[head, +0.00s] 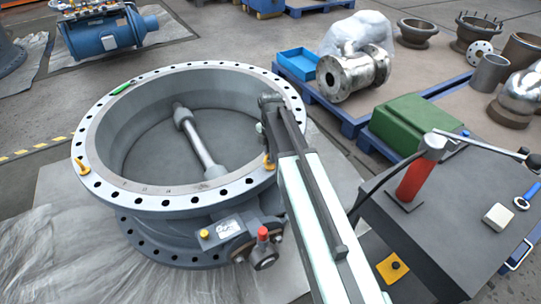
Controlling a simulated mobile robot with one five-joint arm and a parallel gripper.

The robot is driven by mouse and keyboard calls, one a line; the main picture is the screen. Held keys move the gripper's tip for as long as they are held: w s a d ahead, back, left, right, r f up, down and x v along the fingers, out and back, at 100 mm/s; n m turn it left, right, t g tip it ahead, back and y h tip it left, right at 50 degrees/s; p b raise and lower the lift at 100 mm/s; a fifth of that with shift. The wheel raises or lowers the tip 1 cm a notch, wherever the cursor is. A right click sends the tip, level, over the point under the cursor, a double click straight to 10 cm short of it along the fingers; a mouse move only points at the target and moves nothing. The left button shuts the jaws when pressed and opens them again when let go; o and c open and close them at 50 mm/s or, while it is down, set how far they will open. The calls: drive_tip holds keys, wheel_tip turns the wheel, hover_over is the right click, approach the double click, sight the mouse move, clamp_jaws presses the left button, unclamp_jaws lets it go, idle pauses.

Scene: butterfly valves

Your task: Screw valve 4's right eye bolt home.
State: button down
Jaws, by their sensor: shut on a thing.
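The big grey valve body (150,203) lies flat with its drilled flange ring facing up and a shaft (198,140) across its bore. A yellow eye bolt (80,166) stands on the left of the rim. The right eye bolt (268,162), orange-yellow, stands on the right of the rim, partly hidden by my arm. My gripper (266,150) points down at it and is shut on it, with the fingers mostly hidden behind the arm. How deep the bolt's thread sits cannot be seen.
A green tool (122,87) lies on the flange's far left. A dark bench (440,230) with a red-and-grey tool (415,180) stands at right. Behind it are a green box (408,123), a blue tray (298,64) and metal fittings (348,74). Sheeting covers the floor at front left.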

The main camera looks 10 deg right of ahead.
drive_tip(key=m, duration=0.4)
drive_tip(key=shift+m, duration=0.3)
drive_tip(key=m, duration=0.4)
drive_tip(key=shift+s+m, duration=0.1)
drive_tip(key=shift+m, duration=0.2)
drive_tip(key=m, duration=0.3)
drive_tip(key=shift+m, duration=0.3)
drive_tip(key=m, duration=0.4)
drive_tip(key=shift+m, duration=0.3)
drive_tip(key=m, duration=0.3)
drive_tip(key=shift+m, duration=0.3)
drive_tip(key=m, duration=0.4)
drive_tip(key=shift+m, duration=0.3)
drive_tip(key=m, duration=0.4)
drive_tip(key=shift+m, duration=2.2)
